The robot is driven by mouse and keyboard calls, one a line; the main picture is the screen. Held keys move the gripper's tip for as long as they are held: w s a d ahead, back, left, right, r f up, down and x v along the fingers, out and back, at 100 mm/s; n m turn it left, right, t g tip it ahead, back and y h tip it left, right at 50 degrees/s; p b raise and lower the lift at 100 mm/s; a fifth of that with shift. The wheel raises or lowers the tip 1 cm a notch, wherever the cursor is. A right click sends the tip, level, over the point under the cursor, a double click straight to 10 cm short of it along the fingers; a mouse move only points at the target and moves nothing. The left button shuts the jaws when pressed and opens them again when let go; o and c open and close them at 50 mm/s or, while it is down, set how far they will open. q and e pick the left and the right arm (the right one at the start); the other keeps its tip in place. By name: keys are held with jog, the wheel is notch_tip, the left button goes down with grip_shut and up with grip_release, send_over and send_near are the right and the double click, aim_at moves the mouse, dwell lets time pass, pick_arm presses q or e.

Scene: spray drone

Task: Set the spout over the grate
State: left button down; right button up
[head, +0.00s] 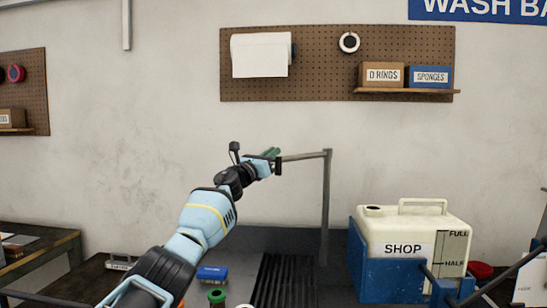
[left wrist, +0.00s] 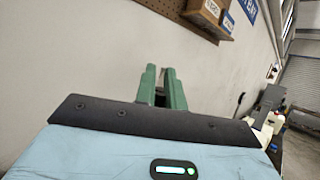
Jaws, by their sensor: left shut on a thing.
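The spout (head: 305,156) is a thin grey arm reaching left from the top of an upright grey post (head: 326,205). My left gripper (head: 275,155), with green fingers, is shut on the spout's left end. The left wrist view shows the two green fingers (left wrist: 162,92) close together with a sliver of the spout (left wrist: 162,75) between them. The grate (head: 285,282) is a dark slotted strip in the bench below. In the head view the spout's left part appears above the grate, but I cannot tell its exact alignment in depth. My right gripper is not in view.
A cream tank marked SHOP (head: 410,232) stands in a blue base right of the post. A pegboard (head: 325,90) hangs on the wall above.

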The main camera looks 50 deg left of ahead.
pick_arm(q)
jog(key=shift+a, duration=0.2)
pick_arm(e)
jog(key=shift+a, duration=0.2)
pick_arm(q)
jog(key=c, duration=1.5)
grip_release()
jog(key=v, duration=0.7)
jog(key=shift+s+b, duration=0.3)
jog(key=shift+s, duration=0.05)
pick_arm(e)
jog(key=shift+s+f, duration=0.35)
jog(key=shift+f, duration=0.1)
pick_arm(q)
jog(key=shift+d, duration=0.1)
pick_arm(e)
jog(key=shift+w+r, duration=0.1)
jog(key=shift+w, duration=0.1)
